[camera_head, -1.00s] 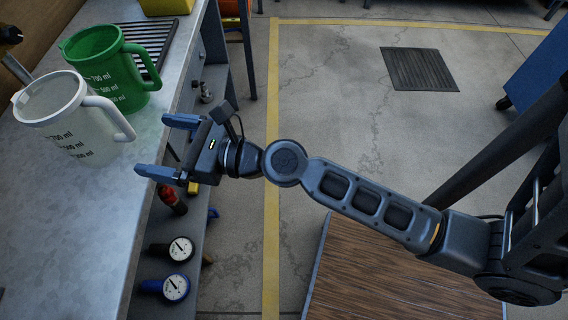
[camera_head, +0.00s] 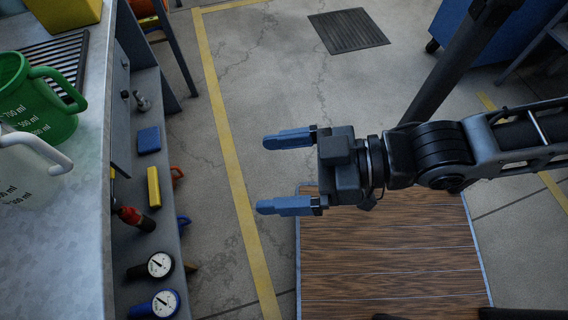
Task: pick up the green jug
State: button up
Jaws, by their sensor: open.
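The green jug (camera_head: 42,112) stands upright on the metal workbench (camera_head: 72,235) at the far left, cut off by the picture's left edge. Its handle points right. A white translucent jug (camera_head: 22,180) stands just in front of it, also cut off, and hides part of its lower left side. My gripper (camera_head: 272,172) is open and empty, with its two blue fingers pointing left. It is over the floor, well to the right of the bench and apart from both jugs.
A dark slatted rack (camera_head: 62,52) and a yellow bin (camera_head: 62,12) are behind the green jug. The bench's lower shelf (camera_head: 165,205) holds gauges (camera_head: 160,265) and a red cylinder (camera_head: 135,217). A wood-topped surface (camera_head: 390,250) lies below my arm. Floor between bench and gripper is clear.

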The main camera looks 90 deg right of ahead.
aim_at(28, 104)
jog(key=i+l+z, duration=0.1)
jog(key=l+z, duration=0.25)
jog(key=i+l+z, duration=0.1)
jog(key=z, duration=0.25)
jog(key=i+l+z, duration=0.1)
jog(key=z, duration=0.25)
jog(key=l, duration=0.1)
